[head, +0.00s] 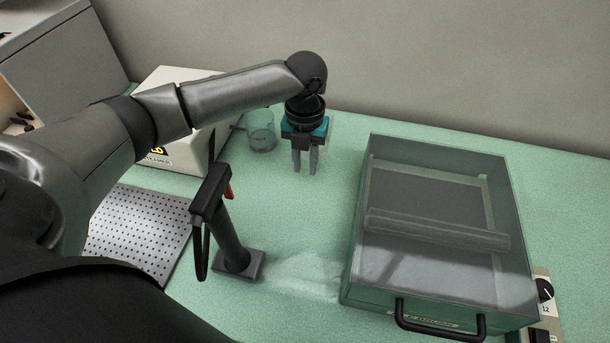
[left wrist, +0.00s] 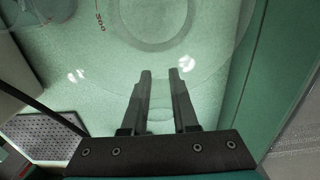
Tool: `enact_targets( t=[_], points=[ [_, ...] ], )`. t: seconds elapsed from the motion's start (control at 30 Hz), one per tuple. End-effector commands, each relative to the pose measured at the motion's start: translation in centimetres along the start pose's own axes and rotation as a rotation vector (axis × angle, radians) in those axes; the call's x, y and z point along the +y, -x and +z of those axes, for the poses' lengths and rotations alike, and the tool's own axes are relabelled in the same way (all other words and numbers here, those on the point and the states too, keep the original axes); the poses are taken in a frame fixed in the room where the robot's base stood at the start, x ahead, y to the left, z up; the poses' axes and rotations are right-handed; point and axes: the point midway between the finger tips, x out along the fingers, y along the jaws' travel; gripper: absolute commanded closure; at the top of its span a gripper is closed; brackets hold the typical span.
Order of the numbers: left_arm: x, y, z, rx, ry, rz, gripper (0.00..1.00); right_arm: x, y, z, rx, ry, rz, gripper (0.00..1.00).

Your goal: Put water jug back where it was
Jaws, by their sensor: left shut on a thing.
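A clear round vessel, which I take to be the water jug (left wrist: 155,38), shows in the left wrist view just beyond my fingertips. Its rings and bright glints are visible, but its full outline is faint. My left gripper (head: 305,168) points down over the green table at the back middle. In the left wrist view its two fingers (left wrist: 160,75) are close together on a clear part of the vessel; which part I cannot tell. In the head view I cannot make out the jug's outline around the fingers. My right gripper is not in view.
A clear beaker (head: 261,132) stands just left of the gripper, beside a white box (head: 165,157). A black tool with a red trigger (head: 230,225) stands in front. A large clear-lidded case (head: 435,235) is on the right. A perforated plate (head: 140,230) lies at left.

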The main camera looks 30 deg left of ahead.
Motion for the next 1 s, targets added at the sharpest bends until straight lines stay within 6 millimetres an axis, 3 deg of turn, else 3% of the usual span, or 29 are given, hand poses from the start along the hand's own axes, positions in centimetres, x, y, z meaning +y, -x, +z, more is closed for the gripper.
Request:
enact_targets(
  t=[0.3,0.73,0.77,1.0],
  points=[
    [0.0,-3.9,0.0,0.0,0.0,0.0,1.0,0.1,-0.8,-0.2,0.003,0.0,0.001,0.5],
    [0.0,-4.5,0.0,-0.001,-0.001,-0.001,1.0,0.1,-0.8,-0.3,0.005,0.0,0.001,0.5],
    [0.0,-4.5,-0.1,0.001,-0.001,0.0,0.69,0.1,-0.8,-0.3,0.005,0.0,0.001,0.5],
    [0.0,-4.5,-0.1,0.001,-0.001,0.0,0.43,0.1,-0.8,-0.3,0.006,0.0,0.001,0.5]
  ],
)
